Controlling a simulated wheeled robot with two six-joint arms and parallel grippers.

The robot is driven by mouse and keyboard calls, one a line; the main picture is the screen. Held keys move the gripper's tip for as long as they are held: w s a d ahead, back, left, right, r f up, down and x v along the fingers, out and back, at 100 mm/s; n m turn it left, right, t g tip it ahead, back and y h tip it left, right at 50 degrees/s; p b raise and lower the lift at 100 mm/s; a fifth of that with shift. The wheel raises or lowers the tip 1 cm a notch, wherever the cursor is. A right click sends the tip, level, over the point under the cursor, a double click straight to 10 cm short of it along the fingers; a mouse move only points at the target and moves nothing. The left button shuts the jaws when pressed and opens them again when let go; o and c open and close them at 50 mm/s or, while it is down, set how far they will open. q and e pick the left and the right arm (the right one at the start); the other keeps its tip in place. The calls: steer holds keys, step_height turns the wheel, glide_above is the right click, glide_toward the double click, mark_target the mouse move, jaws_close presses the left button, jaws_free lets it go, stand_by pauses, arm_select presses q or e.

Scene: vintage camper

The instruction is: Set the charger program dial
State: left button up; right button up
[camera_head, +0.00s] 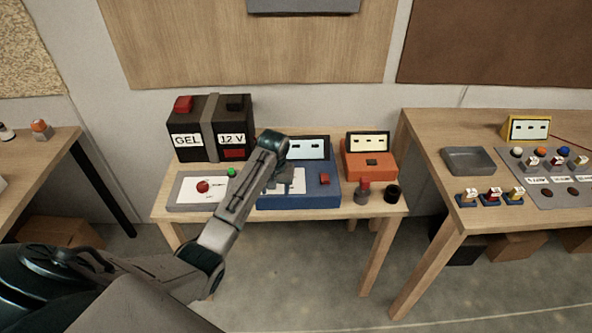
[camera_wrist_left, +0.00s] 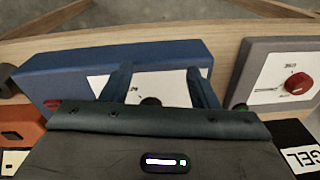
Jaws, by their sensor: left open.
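The blue charger (camera_head: 322,194) stands on the middle wooden table, with a lit display (camera_head: 307,149) and a red button (camera_head: 324,179). Its white front panel carries a dark dial (camera_wrist_left: 150,101), seen in the left wrist view and partly hidden by my gripper. My left gripper (camera_wrist_left: 158,82) is open above this panel, and its two fingers lie on either side of the dial in that view. I cannot tell whether they touch the panel. In the head view my left arm hides much of the panel. My right gripper is not in view.
A grey switch box (camera_head: 190,192) with a red knob (camera_head: 203,187) stands left of the charger, and the dark GEL 12 V battery (camera_head: 210,125) stands behind it. An orange meter (camera_head: 368,165) stands to the right. Another table (camera_head: 440,135) at right holds a tray and a panel.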

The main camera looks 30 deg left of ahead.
arm_select(q)
steer(key=w+a+r+n, duration=0.2)
steer(key=w+a+r, duration=0.1)
steer(key=w+r, duration=0.55)
steer(key=shift+g+h, duration=0.3)
steer(key=shift+h, duration=0.1)
steer(key=f+p, duration=0.1)
steer(key=f, duration=0.2)
steer(key=f+p, duration=0.1)
steer(key=f, duration=0.2)
steer(key=f+p, duration=0.1)
steer(key=f, duration=0.2)
steer(key=shift+s+d, duration=0.25)
steer(key=shift+s, duration=0.1)
steer(key=shift+f, duration=0.55)
steer(key=c, duration=1)
